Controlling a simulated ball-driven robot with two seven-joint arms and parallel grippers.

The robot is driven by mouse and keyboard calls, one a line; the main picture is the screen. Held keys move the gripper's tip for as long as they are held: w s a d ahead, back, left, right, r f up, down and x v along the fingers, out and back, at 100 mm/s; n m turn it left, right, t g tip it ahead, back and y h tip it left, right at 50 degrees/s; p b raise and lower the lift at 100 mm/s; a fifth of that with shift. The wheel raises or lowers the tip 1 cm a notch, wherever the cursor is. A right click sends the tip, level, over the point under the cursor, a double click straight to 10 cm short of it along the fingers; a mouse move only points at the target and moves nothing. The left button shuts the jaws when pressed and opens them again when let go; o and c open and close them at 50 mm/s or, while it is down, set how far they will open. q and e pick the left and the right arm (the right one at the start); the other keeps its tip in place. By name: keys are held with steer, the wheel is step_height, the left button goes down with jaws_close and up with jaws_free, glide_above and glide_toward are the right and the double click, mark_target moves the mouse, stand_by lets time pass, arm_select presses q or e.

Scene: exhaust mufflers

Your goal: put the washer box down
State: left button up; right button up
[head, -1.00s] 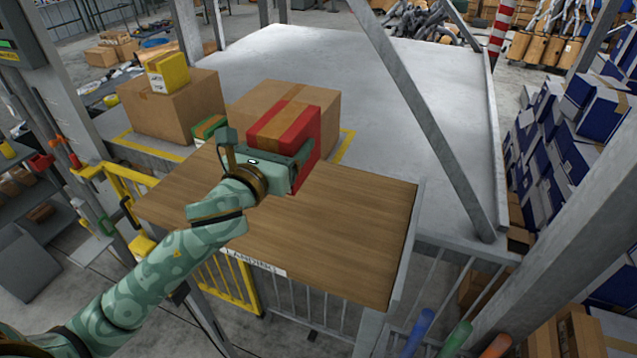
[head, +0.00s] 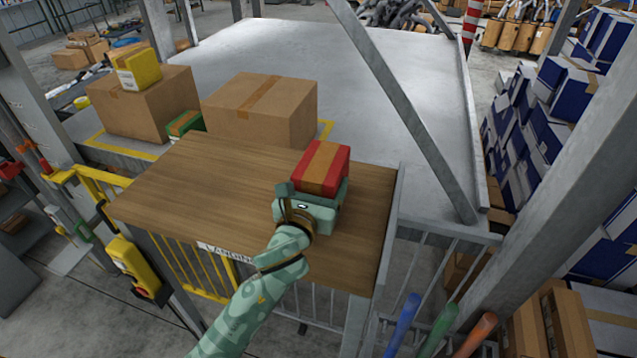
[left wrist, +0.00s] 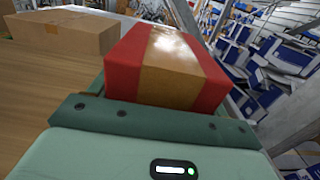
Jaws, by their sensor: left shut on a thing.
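The washer box, which I take to be the red box with a brown band (head: 322,167), is over the right part of the wooden table (head: 215,185). My left gripper (head: 312,196) is shut on it, with the fingers at its lower part. In the left wrist view the box (left wrist: 165,65) stands just beyond the gripper's green crosspiece (left wrist: 150,120) and looks level. The gripper hides its underside, so I cannot tell whether it touches the tabletop. My right gripper is not in view.
A large carton (head: 262,108) stands behind the table. A small green box (head: 185,123) is left of it, and a yellow box (head: 139,70) sits on another carton (head: 145,103). The table's left and middle are clear. A slanted grey post (head: 405,110) rises behind the table's right side.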

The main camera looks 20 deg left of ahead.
arm_select(q)
steer(key=o, duration=1)
steer(key=shift+s, duration=0.1)
steer(key=o, duration=0.3)
steer(key=shift+r, duration=0.1)
steer(key=s, duration=0.4)
steer(key=s+b, duration=0.1)
steer(key=s, duration=0.7)
steer(key=shift+a+b, duration=0.25)
steer(key=shift+b, duration=0.15)
